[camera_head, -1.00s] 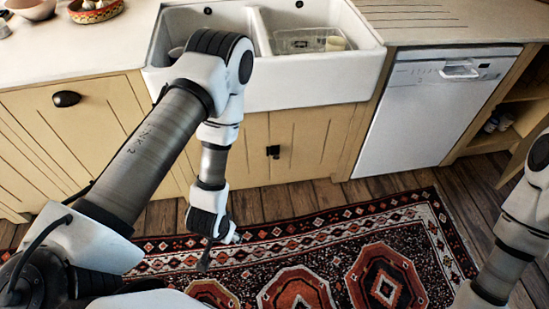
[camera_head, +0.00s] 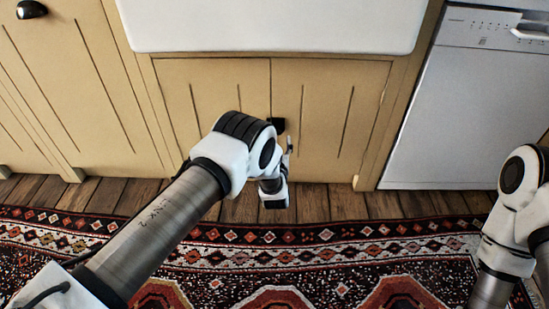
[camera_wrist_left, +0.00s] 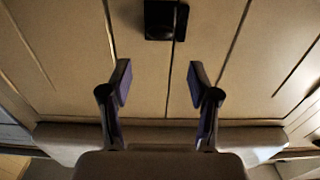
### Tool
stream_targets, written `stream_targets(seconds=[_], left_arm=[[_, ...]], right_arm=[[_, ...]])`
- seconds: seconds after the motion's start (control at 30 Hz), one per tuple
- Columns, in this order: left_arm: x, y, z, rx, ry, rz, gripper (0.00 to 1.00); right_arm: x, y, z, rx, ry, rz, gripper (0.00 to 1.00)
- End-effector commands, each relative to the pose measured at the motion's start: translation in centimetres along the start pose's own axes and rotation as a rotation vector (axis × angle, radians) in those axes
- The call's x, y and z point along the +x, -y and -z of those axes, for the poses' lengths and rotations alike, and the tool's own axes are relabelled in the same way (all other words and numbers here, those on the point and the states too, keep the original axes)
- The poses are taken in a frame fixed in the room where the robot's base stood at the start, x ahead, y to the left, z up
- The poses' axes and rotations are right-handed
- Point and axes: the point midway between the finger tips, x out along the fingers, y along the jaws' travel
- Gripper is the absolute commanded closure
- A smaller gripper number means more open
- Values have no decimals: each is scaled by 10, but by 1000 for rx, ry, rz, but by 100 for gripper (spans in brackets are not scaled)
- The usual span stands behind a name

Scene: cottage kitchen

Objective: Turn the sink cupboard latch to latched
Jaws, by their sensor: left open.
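The sink cupboard latch (camera_head: 278,124) is a small black piece at the seam of the two cream cupboard doors (camera_head: 225,85), below the white sink. In the left wrist view the latch (camera_wrist_left: 160,20) shows as a dark block at the top, cut by the frame edge; I cannot tell its turn position. My left gripper (camera_wrist_left: 160,80) is open and empty, its two fingers apart on either side of the door seam, lower in the picture than the latch. In the head view a fingertip of the left gripper (camera_head: 289,146) shows just below the latch; my arm hides the rest.
The white sink (camera_head: 270,25) overhangs the cupboard. A white dishwasher (camera_head: 465,110) stands to the right. A drawer or door with a black pull (camera_head: 31,9) is at left. A patterned rug (camera_head: 330,255) covers the wooden floor in front.

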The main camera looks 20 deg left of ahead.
Motion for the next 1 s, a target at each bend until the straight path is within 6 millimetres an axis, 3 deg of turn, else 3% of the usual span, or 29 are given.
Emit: stream_targets(seconds=[0.03,0.23,0.5,0.63,0.87,0.9,1.0], left_arm=[[-1,-1,-20,0,1,-2,39],[9,-1,-22,0,4,-2,39],[60,0,-25,0,5,-2,39],[73,0,-22,2,6,-2,39],[76,-1,-20,3,9,-3,39],[76,-1,-20,3,9,-3,46],[76,-1,-20,3,8,-3,81]], right_arm=[[18,0,0,0,0,0,60],[23,0,1,0,-2,0,60],[53,0,1,0,-1,0,60],[58,0,1,1,-2,0,60],[57,0,1,2,-3,0,60],[57,0,1,2,-3,0,60],[57,0,1,2,-3,0,60]])
